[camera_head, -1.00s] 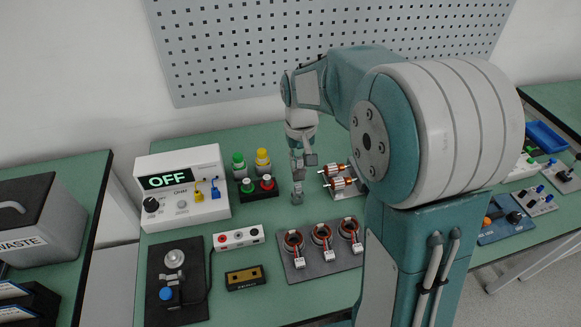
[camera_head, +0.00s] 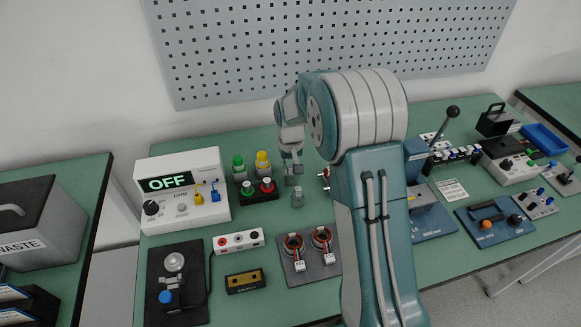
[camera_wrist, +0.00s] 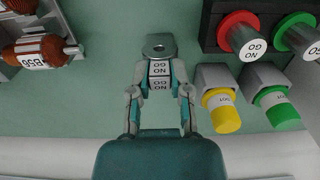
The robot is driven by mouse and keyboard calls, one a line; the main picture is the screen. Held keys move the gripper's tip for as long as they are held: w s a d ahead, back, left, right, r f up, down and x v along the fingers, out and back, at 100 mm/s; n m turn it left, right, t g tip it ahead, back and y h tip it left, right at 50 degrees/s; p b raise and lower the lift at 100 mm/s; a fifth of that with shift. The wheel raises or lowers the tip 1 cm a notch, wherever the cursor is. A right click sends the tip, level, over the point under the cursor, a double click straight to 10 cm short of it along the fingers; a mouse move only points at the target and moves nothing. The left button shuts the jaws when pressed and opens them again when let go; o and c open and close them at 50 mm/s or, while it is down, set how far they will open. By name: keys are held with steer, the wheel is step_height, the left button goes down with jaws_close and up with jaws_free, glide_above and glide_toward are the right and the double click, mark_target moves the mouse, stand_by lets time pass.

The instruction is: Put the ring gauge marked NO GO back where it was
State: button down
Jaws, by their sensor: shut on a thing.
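The NO GO ring gauge (camera_wrist: 159,46) is a small grey piece with a round hole and white labels reading NO GO. In the wrist view my gripper (camera_wrist: 159,88) is shut on its labelled part, and the holed end points away from my palm. In the head view my gripper (camera_head: 293,178) points down over the bench, with the grey gauge (camera_head: 298,200) at its tip. I cannot tell whether the gauge touches the bench. To its left in the head view is a black stand (camera_head: 262,197) with a red-collared and a green-collared gauge; the red one (camera_wrist: 248,38) reads NO GO.
A yellow-topped (camera_wrist: 222,108) and a green-topped gauge (camera_wrist: 278,105) stand near the gripper. An armature marked B56 (camera_wrist: 40,50) lies on the other side. The OFF meter (camera_head: 183,190) is left; the stator plate (camera_head: 297,272) is in front. My arm hides part of the bench.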

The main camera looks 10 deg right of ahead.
mark_target(291, 167)
steer(key=c, duration=0.6)
jaws_free()
step_height(291, 167, up, 12)
steer(key=s+r+t, duration=0.3)
steer(key=s+r, duration=0.7)
steer(key=s, duration=0.4)
steer(key=s+t, duration=0.1)
steer(key=s, duration=0.9)
steer(key=s+t, duration=0.1)
steer(key=s, duration=0.5)
steer(key=shift+s+f+t, duration=0.1)
steer(key=shift+f+t, duration=0.2)
steer(key=shift+f, duration=0.05)
